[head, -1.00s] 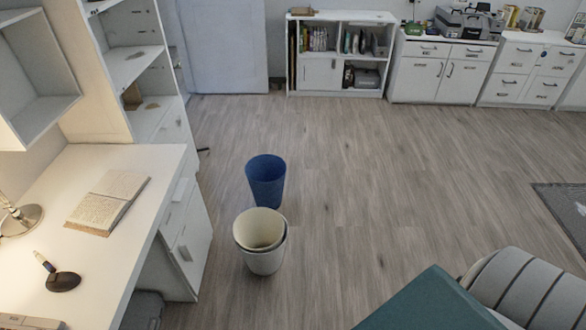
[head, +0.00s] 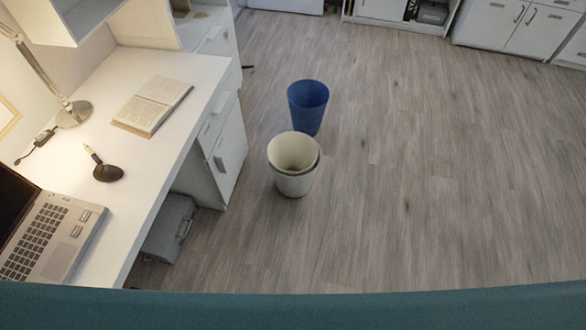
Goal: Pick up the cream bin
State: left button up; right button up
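The cream bin (head: 292,150) stands upright on the wood floor near the middle of the head view, to the right of the desk drawers. It sits nested inside a white-grey bin (head: 294,186), whose rim and lower wall show around and below it. The inside of the cream bin looks empty. Neither of my grippers is in view.
A blue bin (head: 308,107) stands just behind the cream one. The white desk (head: 150,165) on the left holds a laptop (head: 50,238), an open book (head: 153,105) and a lamp (head: 73,113). A teal surface (head: 300,307) spans the bottom edge. The floor to the right is clear.

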aim_at(297, 153)
jog(key=i+l+u, duration=0.15)
jog(key=i+l, duration=0.75)
